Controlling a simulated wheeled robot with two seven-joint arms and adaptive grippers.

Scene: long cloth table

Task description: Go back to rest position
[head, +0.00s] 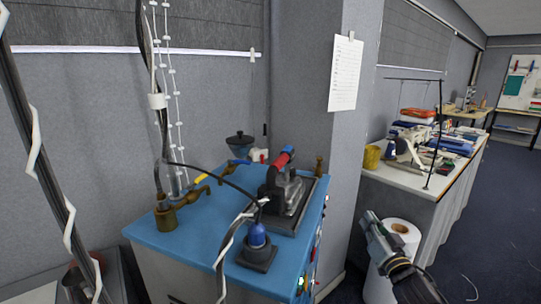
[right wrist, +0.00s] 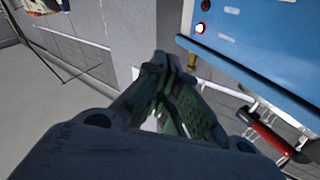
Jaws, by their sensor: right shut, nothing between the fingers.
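My right gripper (head: 370,222) shows at the lower right of the head view, beside the blue-topped steam station and in front of the white roll. It also fills the middle of the right wrist view (right wrist: 168,62), with its fingers together and nothing between them. My left gripper does not show in either view.
A blue-topped station (head: 190,240) carries an iron (head: 285,185), a blue-capped valve (head: 257,237) and brass pipes. A white roll (head: 403,232) stands right of it, near a grey pillar (head: 300,110). A long table (head: 425,188) with a sewing machine stands behind. Dark floor lies open at right.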

